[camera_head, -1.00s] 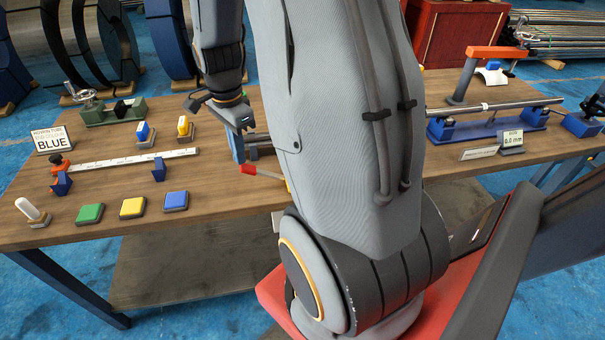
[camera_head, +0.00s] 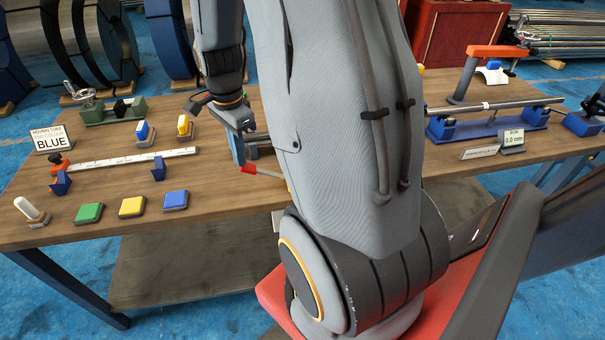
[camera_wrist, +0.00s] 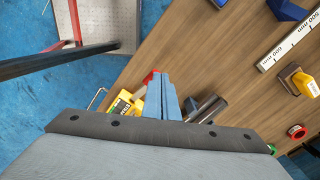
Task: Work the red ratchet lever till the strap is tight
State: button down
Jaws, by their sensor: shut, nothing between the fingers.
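The red ratchet lever (camera_head: 249,169) shows its red grip just left of my arm in the head view, below my gripper. Its other end is hidden behind my arm. In the wrist view the red grip (camera_wrist: 150,77) shows beside my finger tips; I cannot tell whether they touch. The strap and ratchet body are not clearly visible.
A yellow device (camera_wrist: 122,104) lies left of my fingers. A ruler (camera_head: 135,158) on blue supports, coloured pads (camera_head: 132,207) and a sign reading BLUE (camera_head: 51,138) stand on the left. A tube on a blue stand (camera_head: 490,125) and a 0.0 mm display (camera_head: 512,138) are on the right.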

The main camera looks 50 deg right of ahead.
jog(key=shift+f+b, duration=1)
jog(key=shift+f, duration=1.1)
notch_tip(320, 180, up, 8)
jog(key=p, duration=0.6)
jog(key=shift+f+p, duration=0.1)
jog(key=shift+p, duration=0.2)
